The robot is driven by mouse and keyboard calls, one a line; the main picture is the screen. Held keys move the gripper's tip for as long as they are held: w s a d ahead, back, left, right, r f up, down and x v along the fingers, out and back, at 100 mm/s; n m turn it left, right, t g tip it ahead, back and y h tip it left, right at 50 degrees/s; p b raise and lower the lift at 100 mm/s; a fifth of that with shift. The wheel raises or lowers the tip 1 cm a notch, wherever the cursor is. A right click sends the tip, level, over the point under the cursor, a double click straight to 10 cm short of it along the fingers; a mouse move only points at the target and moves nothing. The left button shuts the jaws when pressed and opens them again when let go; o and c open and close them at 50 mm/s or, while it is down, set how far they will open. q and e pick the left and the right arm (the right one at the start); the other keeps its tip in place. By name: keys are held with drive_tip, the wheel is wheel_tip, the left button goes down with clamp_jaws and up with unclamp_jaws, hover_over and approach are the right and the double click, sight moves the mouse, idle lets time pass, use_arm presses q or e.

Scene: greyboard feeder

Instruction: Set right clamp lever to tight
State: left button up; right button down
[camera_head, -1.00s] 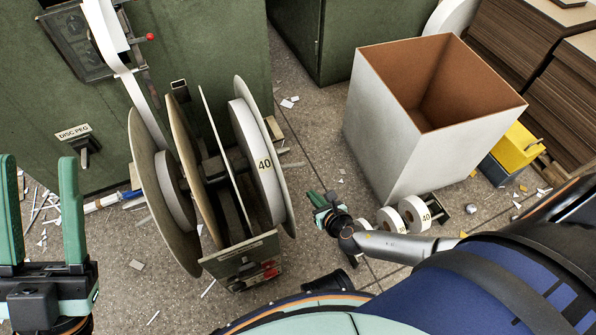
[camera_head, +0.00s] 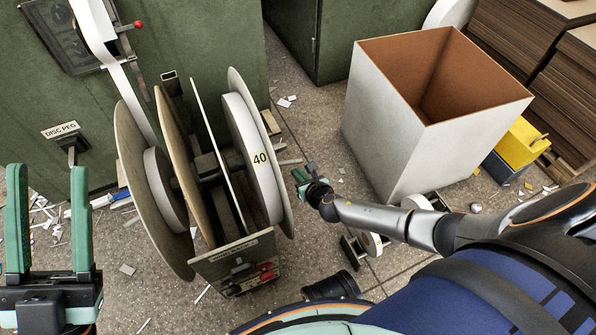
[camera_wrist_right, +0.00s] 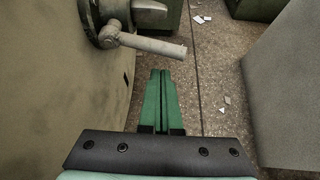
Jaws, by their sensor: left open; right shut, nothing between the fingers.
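The right clamp lever (camera_wrist_right: 150,44) shows in the right wrist view as a pale grey bar on a round hub (camera_wrist_right: 112,22), beside the large tan disc (camera_wrist_right: 55,80). It points right and slightly down. My right gripper (camera_wrist_right: 161,72) is shut and empty; its green fingertips are just below the bar in that picture, and I cannot tell whether they touch it. In the head view my right gripper (camera_head: 304,174) is just right of the reel stand's outer disc (camera_head: 284,205). My left gripper (camera_head: 48,170) is open and empty at the far left.
The reel stand (camera_head: 235,262) has a white roll marked 40 (camera_head: 250,150) and red knobs (camera_head: 267,272) in front. A tall white box (camera_head: 385,130) stands right of my right gripper. Scraps litter the floor.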

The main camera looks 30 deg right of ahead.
use_arm(q)
drive_tip(key=shift+r, duration=0.15)
use_arm(e)
drive_tip(key=shift+w+r, duration=0.15)
drive_tip(key=shift+r, duration=0.7)
use_arm(q)
drive_tip(key=shift+a+r+p, duration=0.15)
drive_tip(key=shift+r+p, duration=0.55)
use_arm(e)
drive_tip(key=shift+d+r+n+h, duration=0.1)
drive_tip(key=shift+r+n+h, duration=0.1)
drive_tip(key=shift+n+h, duration=0.2)
use_arm(q)
drive_tip(key=shift+r, duration=0.1)
